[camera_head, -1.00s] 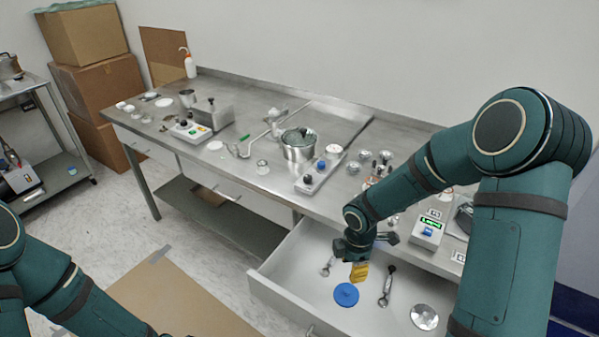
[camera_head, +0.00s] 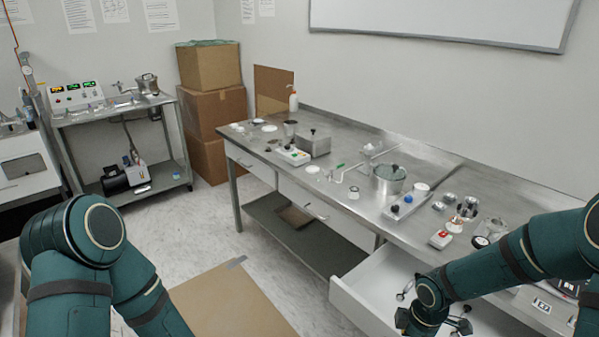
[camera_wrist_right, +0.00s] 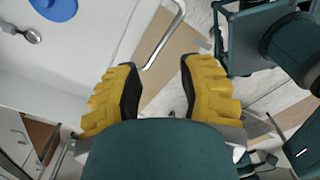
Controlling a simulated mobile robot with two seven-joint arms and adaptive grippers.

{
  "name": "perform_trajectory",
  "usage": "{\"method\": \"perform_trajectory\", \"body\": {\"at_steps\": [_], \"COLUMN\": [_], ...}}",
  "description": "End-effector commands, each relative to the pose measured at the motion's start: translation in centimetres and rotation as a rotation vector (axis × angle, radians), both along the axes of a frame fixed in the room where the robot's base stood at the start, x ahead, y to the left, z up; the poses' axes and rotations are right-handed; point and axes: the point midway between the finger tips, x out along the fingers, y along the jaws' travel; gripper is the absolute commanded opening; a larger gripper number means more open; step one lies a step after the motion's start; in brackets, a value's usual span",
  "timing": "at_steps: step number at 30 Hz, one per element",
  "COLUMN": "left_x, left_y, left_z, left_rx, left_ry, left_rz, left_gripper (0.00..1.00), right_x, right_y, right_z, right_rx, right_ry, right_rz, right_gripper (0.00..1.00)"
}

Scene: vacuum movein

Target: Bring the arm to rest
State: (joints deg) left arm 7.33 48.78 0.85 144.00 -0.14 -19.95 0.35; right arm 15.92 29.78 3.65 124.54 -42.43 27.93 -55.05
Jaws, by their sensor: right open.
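My right arm (camera_head: 510,255) reaches in from the right in the head view, its wrist low over the open drawer. My right gripper (camera_wrist_right: 157,80) shows in the wrist view with its yellow fingers apart and nothing between them. In that view the drawer front and its metal handle lie beyond the fingers, with floor behind. The right fingertips are cut off in the head view. My left arm (camera_head: 90,250) is folded at the lower left of the head view; its gripper is out of frame.
The steel bench (camera_head: 345,155) carries a pot (camera_head: 388,180) and small devices. A brown floor board (camera_head: 230,305) and cartons (camera_head: 210,95) are left of it.

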Motion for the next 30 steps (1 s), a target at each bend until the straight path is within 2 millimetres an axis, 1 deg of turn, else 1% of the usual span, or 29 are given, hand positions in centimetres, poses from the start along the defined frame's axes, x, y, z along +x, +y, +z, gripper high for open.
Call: {"method": "perform_trajectory", "body": {"at_steps": [1,5,6,8,9,12,15,19,22,30], "left_x": [0.0,0.1,0.1,0.1,0.1,0.0,0.0,0.0,0.0,0.0], "left_y": [0.0,-0.1,-0.1,-0.1,-0.1,0.0,0.0,0.0,0.0,0.0], "left_z": [0.0,0.0,0.0,0.0,0.0,0.0,0.0,0.0,0.0,0.0], "left_rx": [-0.001,-0.001,-0.001,-0.001,-0.001,-0.001,-0.001,-0.001,-0.001,-0.001], "left_ry": [-0.001,-0.001,-0.002,-0.002,-0.002,-0.001,-0.001,-0.001,-0.001,-0.001], "left_rz": [-0.001,-0.001,-0.002,-0.002,-0.002,-0.001,-0.001,-0.001,-0.001,-0.001], "left_gripper": [0.39,0.39,0.39,0.39,0.39,0.39,0.39,0.39,0.39,0.39], "right_x": [-1.0,-3.0,-3.7,-4.8,-5.7,-7.6,-9.0,-10.0,-10.1,-10.1], "right_y": [2.5,7.7,9.2,11.2,12.4,14.6,15.4,15.6,15.6,15.6], "right_z": [-1.4,-3.9,-4.6,-5.7,-6.3,-7.8,-8.8,-9.4,-9.6,-9.5], "right_rx": [0.061,0.204,0.242,0.289,0.314,0.347,0.35,0.343,0.343,0.344], "right_ry": [0.02,0.06,0.079,0.111,0.135,0.182,0.205,0.209,0.207,0.207], "right_rz": [-0.082,-0.388,-0.497,-0.673,-0.797,-1.093,-1.323,-1.486,-1.523,-1.522], "right_gripper": [0.39,0.39,0.39,0.39,0.39,0.39,0.39,0.39,0.39,0.39]}}
